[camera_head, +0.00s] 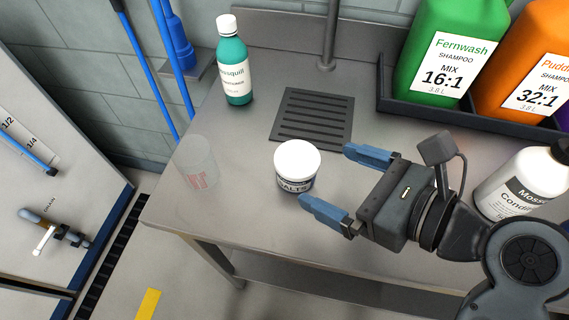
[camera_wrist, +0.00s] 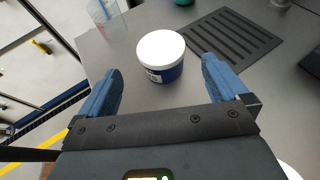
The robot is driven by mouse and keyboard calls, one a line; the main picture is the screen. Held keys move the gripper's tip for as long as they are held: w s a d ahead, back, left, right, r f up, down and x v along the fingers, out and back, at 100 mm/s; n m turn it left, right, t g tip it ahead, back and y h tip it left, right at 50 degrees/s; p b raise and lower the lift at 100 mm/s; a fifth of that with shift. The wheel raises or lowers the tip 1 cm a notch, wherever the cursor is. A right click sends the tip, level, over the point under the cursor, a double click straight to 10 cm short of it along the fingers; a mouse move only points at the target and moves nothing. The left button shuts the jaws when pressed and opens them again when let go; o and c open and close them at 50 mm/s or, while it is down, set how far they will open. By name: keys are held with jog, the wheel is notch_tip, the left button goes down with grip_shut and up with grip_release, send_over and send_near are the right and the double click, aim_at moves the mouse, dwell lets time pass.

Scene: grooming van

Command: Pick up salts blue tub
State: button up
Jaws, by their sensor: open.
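The salts blue tub (camera_head: 297,168) stands upright on the grey metal table. It has a white lid and a blue band with a white label reading "SALTS". In the wrist view the tub (camera_wrist: 162,58) is ahead of the fingertips, roughly centred between them. My gripper (camera_head: 336,177) is open and empty, with its blue fingers pointing toward the tub from the right. In the wrist view the two fingers of my gripper (camera_wrist: 161,72) are spread wider than the tub, and I see no contact.
A clear cup (camera_head: 196,163) stands left of the tub near the table edge. A green bottle (camera_head: 234,62) stands behind it. A dark drain grate (camera_head: 313,118) is behind the tub. A tray (camera_head: 425,113) holds shampoo jugs. A white conditioner bottle (camera_head: 515,185) is at right.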

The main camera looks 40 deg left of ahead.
aim_at(300, 164)
jog(key=shift+a+f, duration=0.25)
jog(key=shift+f, duration=0.3)
jog(key=x, duration=0.8)
jog(key=shift+w+a+b, duration=0.1)
jog(key=shift+b, duration=0.25)
jog(key=shift+r, duration=0.1)
jog(key=c, duration=1.1)
